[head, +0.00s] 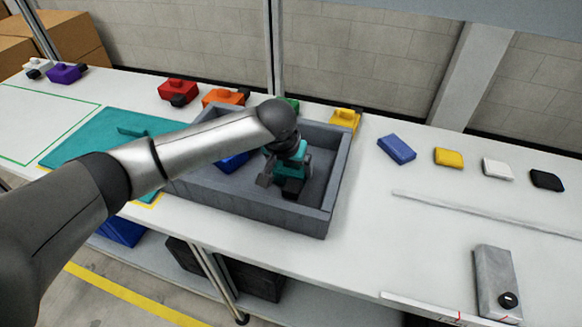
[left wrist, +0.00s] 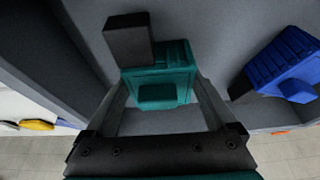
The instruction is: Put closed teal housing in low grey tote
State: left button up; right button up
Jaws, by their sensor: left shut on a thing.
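The low grey tote (head: 262,212) stands on the white bench. My left gripper (head: 284,168) reaches down into its right part and is shut on the teal housing (head: 297,165). In the left wrist view the teal housing (left wrist: 163,72) sits between the two fingers (left wrist: 160,90), with a raised teal block on it and a black block (left wrist: 128,40) at one end. The housing is inside the tote walls; I cannot tell whether it touches the floor. My right gripper is not in view.
A blue housing (head: 232,163) lies in the tote, left of the teal one; it also shows in the left wrist view (left wrist: 285,65). Red (head: 177,90), orange (head: 222,97) and yellow (head: 345,119) housings stand behind. A teal mat (head: 90,145) lies left. Several small flat pieces lie right.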

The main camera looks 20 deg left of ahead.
pick_arm(q)
jog(key=o, duration=1.2)
jog(key=shift+o, duration=0.2)
jog(key=shift+r, duration=0.15)
jog(key=p+v, duration=0.3)
jog(key=v, duration=0.8)
jog(key=shift+s+r, duration=0.15)
jog(key=shift+r, duration=0.25)
